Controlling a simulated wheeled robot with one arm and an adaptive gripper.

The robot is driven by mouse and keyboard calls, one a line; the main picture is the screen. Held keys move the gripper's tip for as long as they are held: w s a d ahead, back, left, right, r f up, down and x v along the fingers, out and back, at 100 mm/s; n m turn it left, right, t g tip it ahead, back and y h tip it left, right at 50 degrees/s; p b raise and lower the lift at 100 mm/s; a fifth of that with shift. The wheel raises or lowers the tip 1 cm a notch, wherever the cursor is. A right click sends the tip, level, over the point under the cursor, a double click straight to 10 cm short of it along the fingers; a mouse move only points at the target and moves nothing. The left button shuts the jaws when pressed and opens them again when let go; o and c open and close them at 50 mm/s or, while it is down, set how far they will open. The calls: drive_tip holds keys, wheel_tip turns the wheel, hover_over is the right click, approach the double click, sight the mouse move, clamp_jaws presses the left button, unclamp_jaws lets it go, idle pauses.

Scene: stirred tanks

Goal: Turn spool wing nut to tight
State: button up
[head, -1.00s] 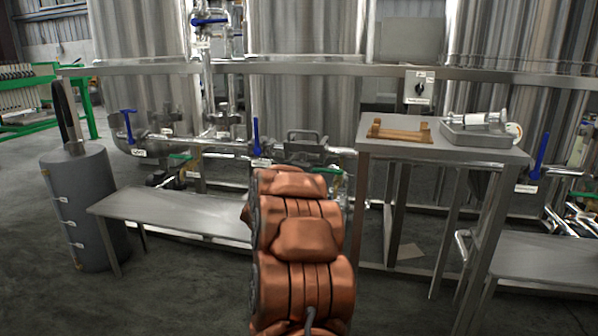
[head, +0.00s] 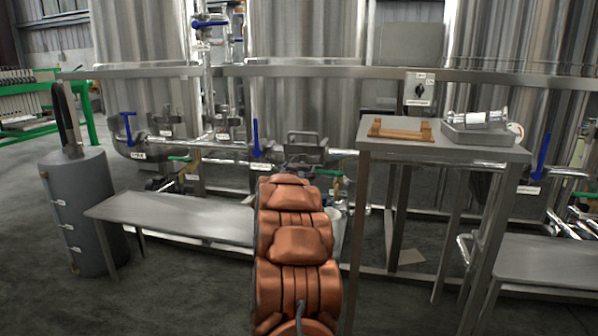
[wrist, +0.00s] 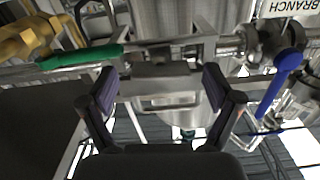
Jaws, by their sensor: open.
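A metal bracket-like handle (head: 306,142) stands on the horizontal pipe in the head view, just beyond the top of my arm. It may be the spool's wing nut, but its shape is too small to be sure. In the wrist view, which is upside down, a grey metal bar-and-loop piece (wrist: 163,101) lies between and beyond my fingers. My gripper (wrist: 160,84) is open, with its two dark fingers apart and nothing seen between the pads. I cannot tell its distance from the piece. In the head view my arm hides the gripper.
A blue-handled valve (head: 256,138) is left of the bracket; a blue handle (wrist: 279,80) and green handle (wrist: 80,57) flank my fingers in the wrist view. A low bench (head: 170,215) is left, a steel table (head: 450,150) with a wooden holder (head: 401,130) and tray (head: 478,135) right.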

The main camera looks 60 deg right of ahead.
drive_tip(key=shift+c, duration=0.4)
drive_tip(key=c, duration=1.1)
drive_tip(key=shift+o, duration=0.2)
drive_tip(key=m, duration=0.3)
drive_tip(key=shift+r+m+p, duration=0.1)
drive_tip(key=shift+m+p, duration=0.25)
drive_tip(key=shift+m, duration=0.05)
drive_tip(key=m, duration=0.4)
drive_tip(key=shift+m, duration=0.3)
drive_tip(key=m+b, duration=0.1)
drive_tip(key=m, duration=0.3)
drive_tip(key=shift+b, duration=0.35)
drive_tip(key=shift+s+d+m+b, duration=0.15)
drive_tip(key=shift+m+b, duration=0.65)
drive_tip(key=shift+m, duration=1.4)
